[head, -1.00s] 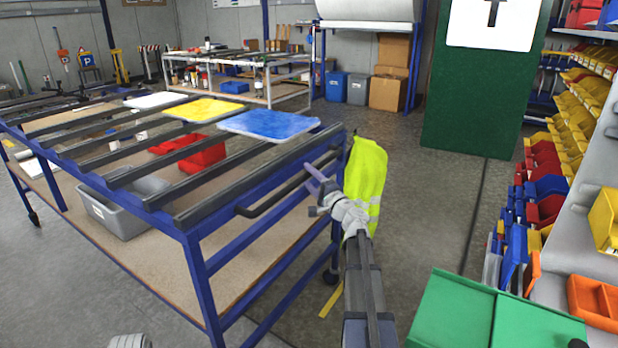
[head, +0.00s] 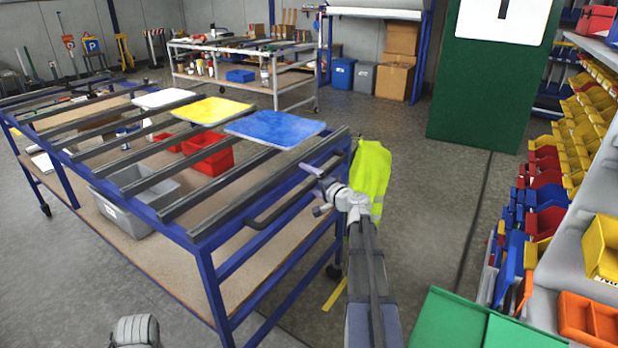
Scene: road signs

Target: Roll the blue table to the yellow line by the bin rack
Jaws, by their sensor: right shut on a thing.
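The blue table (head: 212,285) is a wheeled blue frame with dark slats on top and a wooden lower shelf. It fills the left half of the head view. A black push handle (head: 268,215) runs along its near right end. My right gripper (head: 320,190) is shut on the handle towards its far end. The arm hides part of the table's end. A short yellow line (head: 335,293) lies on the floor beside the table's right wheel. The bin rack (head: 578,200) stands at the right with yellow, red and blue bins. My left gripper is out of view.
White, yellow and blue sign plates (head: 275,129) lie on the table. A grey bin (head: 130,215) and red bin (head: 208,160) sit on its shelf. A yellow vest (head: 370,175) hangs at its far right corner. A green panel (head: 480,90) stands ahead. Floor (head: 425,210) between is clear.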

